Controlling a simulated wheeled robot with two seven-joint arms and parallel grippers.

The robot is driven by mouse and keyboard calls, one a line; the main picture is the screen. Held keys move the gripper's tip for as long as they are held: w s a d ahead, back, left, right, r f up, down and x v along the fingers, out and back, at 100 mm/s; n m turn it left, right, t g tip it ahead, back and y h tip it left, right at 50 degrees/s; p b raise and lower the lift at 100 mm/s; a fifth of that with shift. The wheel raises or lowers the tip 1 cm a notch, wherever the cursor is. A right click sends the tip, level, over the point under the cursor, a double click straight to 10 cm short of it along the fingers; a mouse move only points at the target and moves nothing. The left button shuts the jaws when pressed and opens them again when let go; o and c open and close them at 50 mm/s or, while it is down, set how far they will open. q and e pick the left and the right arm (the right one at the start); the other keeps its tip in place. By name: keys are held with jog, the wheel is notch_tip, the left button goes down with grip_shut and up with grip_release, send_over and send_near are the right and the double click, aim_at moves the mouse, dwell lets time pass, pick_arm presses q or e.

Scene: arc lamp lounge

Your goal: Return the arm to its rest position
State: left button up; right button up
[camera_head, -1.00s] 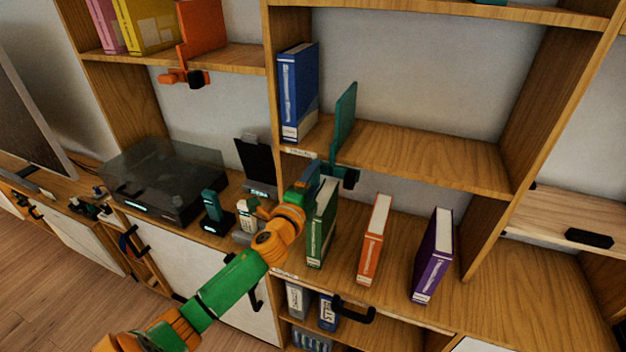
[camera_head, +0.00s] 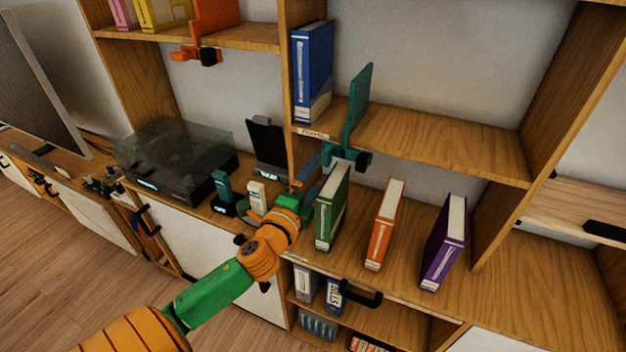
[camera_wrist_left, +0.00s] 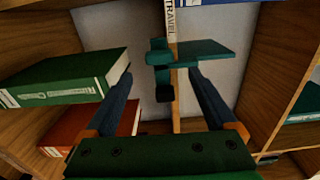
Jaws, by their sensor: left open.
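My left arm comes in from the lower left of the head view. Its gripper (camera_head: 309,178) is open and empty, left of the green book (camera_head: 332,208) and below the teal bookend (camera_head: 357,104) clamped to the shelf edge. In the left wrist view, the two dark fingers (camera_wrist_left: 160,76) are spread apart. The teal bookend (camera_wrist_left: 205,53) and its clamp show between and beyond them. The green book (camera_wrist_left: 70,84) is left of the fingers there. My right gripper is in neither view.
A blue binder (camera_head: 312,72) stands on the shelf (camera_head: 440,150). An orange book (camera_head: 384,224) and a purple book (camera_head: 443,242) stand below. A turntable (camera_head: 175,155), a black stand (camera_head: 268,148) and small devices are left of the gripper. Open floor (camera_head: 60,260) is at lower left.

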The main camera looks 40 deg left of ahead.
pick_arm(q)
jog(key=s+d+f+n+g, duration=0.2)
jog(key=s+f+n+g, duration=0.35)
jog(key=f, duration=0.45)
jog(key=s+d+f+n+g+h, duration=0.2)
jog(key=s+d+f+n+g, duration=0.2)
jog(key=s+d+f, duration=0.3)
jog(key=s+d+f+n+g+h, duration=0.2)
jog(key=s+d+f+n+g, duration=0.3)
jog(key=s, duration=0.5)
notch_tip(320, 180, down, 16)
jog(key=s+m, duration=0.1)
jog(key=s, duration=0.2)
jog(key=s+a+f+g, duration=0.1)
jog(key=s+f+g, duration=0.1)
jog(key=s+f, duration=0.8)
jog(key=shift+s+a, duration=0.35)
jog(key=shift+s, duration=0.25)
